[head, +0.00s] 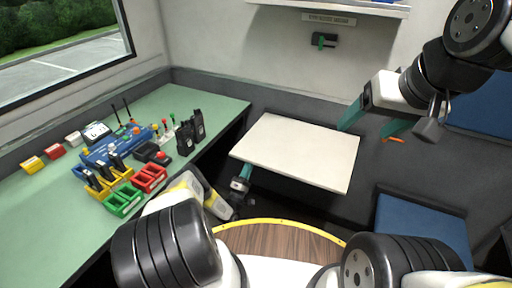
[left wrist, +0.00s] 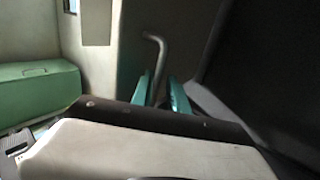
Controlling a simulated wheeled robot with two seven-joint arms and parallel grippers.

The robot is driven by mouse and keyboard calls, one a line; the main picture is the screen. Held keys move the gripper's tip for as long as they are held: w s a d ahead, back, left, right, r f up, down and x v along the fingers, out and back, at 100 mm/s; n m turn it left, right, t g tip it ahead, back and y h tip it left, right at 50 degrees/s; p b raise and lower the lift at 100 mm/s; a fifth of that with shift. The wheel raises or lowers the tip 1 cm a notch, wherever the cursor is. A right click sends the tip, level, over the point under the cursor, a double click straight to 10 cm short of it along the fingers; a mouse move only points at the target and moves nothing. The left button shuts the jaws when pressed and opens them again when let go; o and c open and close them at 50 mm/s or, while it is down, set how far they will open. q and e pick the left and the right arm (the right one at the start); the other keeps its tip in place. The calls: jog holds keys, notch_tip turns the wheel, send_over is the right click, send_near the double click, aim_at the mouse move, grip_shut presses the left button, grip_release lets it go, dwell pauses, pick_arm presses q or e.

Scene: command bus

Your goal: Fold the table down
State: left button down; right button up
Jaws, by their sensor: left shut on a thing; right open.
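The cream fold-down table (head: 300,150) stands out from the dark lower wall, its top roughly level. My left gripper (head: 246,172) is at the table's near left corner, with its fingers partly hidden at the edge. In the left wrist view, its teal fingers (left wrist: 162,95) are shut on a bent grey metal lever (left wrist: 156,50), whose hooked top rises above them. The lever's lower end is hidden behind my gripper body. My right gripper (head: 373,122) is open and empty, above and to the right of the table's far right corner.
A green counter (head: 215,100) with radios and coloured trays (head: 125,200) runs along the left. A blue seat (head: 420,230) is at the right. A round wooden top with a yellow rim (head: 280,223) lies in front. A small orange part (head: 393,139) shows by the right gripper.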

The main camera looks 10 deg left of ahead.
pick_arm(q)
jog(key=shift+s+d+f, duration=0.1)
jog(key=shift+s+f, duration=0.05)
jog(key=shift+f, duration=0.7)
jog(key=c, duration=1.5)
grip_release()
jog(key=shift+w+r, duration=0.2)
